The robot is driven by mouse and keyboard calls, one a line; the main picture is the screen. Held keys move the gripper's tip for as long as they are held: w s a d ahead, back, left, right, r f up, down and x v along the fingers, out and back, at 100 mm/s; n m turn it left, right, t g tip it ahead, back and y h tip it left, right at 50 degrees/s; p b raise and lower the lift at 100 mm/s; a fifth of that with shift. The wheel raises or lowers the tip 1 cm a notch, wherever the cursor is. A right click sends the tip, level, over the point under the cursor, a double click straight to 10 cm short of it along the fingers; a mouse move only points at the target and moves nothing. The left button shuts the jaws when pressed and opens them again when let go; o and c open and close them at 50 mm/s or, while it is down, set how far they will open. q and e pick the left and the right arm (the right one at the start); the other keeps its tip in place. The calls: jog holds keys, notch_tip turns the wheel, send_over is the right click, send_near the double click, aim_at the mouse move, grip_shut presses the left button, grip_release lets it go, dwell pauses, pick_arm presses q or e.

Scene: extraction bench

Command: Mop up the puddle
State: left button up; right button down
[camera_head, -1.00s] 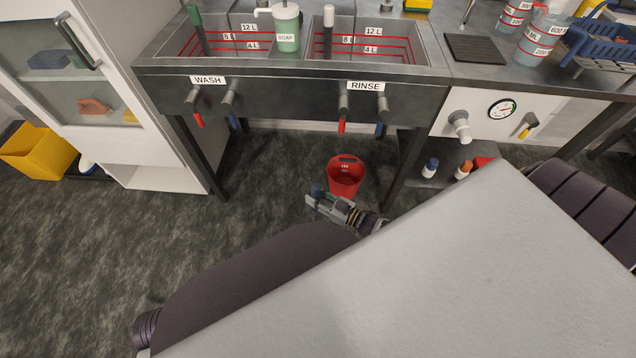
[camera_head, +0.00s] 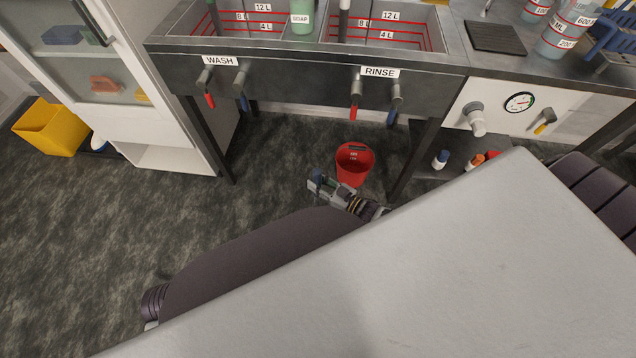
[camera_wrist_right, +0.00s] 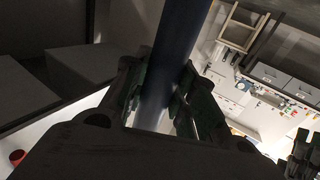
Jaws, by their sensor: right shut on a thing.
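No puddle can be made out on the dark mottled floor (camera_head: 90,240).
A red bucket (camera_head: 355,170) stands on the floor just beyond the gripper, under the sink bench (camera_head: 300,50). A yellow container (camera_head: 50,128) stands at the far left beside a white cabinet (camera_head: 165,150). Bottles (camera_head: 440,160) stand on a low shelf.

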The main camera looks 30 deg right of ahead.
jog(key=shift+w+a+r, duration=0.1)
jog(key=shift+w+a, duration=0.1)
jog(key=shift+w+a+b, duration=0.2)
jog(key=shift+w+a, duration=0.25)
jog(key=shift+a, duration=0.25)
jog(key=shift+w+a+b, duration=0.15)
jog(key=shift+w+a, duration=0.3)
jog(key=shift+a, duration=0.25)
jog(key=shift+w+a, duration=0.1)
jog(key=shift+a, duration=0.05)
jog(key=a, duration=0.1)
jog(key=w+a, duration=0.1)
jog(key=a, duration=0.1)
jog(key=shift+w+f+b, duration=0.3)
jog(key=shift+w+b, duration=0.1)
jog(key=shift+f, duration=0.1)
dwell(0.5)
jog(key=shift+a, duration=0.1)
